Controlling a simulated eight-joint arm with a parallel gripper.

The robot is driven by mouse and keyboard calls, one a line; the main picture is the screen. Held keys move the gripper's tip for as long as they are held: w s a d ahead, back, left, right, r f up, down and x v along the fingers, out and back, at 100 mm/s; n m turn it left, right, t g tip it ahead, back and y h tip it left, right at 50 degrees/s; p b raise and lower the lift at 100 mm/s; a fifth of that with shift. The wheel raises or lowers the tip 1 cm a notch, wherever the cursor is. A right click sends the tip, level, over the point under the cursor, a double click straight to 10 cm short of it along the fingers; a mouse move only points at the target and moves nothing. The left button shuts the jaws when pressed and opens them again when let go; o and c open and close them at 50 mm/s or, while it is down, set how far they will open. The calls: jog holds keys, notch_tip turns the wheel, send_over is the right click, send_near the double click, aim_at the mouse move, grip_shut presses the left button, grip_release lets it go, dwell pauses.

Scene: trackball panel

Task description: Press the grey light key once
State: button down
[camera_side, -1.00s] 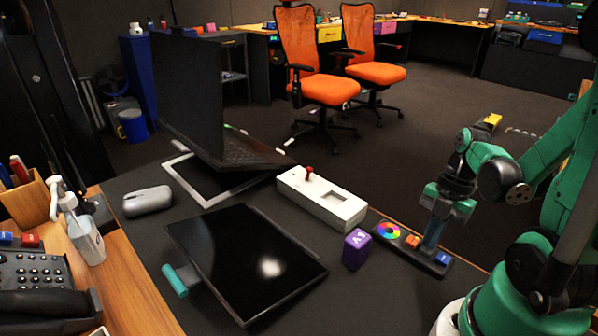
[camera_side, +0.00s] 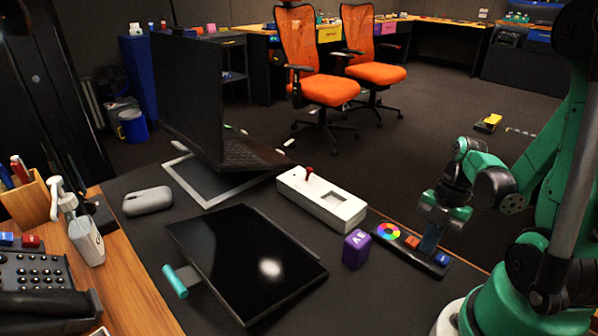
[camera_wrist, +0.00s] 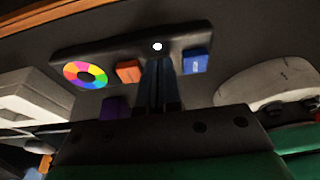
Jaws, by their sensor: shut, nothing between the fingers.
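The black trackball panel (camera_side: 408,249) lies on the dark desk mat, with a rainbow wheel (camera_side: 388,231), an orange key (camera_side: 411,242) and a blue key (camera_side: 441,259). The wheel (camera_wrist: 85,75), orange key (camera_wrist: 129,71) and blue key (camera_wrist: 195,61) also show in the wrist view. My gripper (camera_side: 429,246) is shut and empty, pointing down at the panel between the orange and blue keys. Its fingers (camera_wrist: 160,62) cover that spot, and I cannot make out a grey key there. Contact is unclear. A small white light (camera_wrist: 157,46) glows on the panel just beyond the fingertips.
A purple cube (camera_side: 356,249) and a white box with a red stick (camera_side: 322,199) stand left of the panel. A black tablet (camera_side: 245,262) and an open laptop (camera_side: 190,95) lie farther left. The mat in front of the panel is clear.

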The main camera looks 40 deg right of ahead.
jog(key=shift+r, duration=0.55)
jog(key=v, duration=1.2)
jog(key=shift+a+r, duration=0.3)
jog(key=shift+r, duration=0.2)
jog(key=w+a+f+m+t+h, duration=0.1)
jog(key=w+a+m+t+h, duration=0.2)
jog(key=w+a+m+t, duration=0.4)
jog(key=w+a+m, duration=0.4)
jog(key=a+m, duration=0.3)
jog(key=m, duration=0.3)
jog(key=shift+w+a+f+m, duration=0.2)
jog(key=shift+m, duration=0.2)
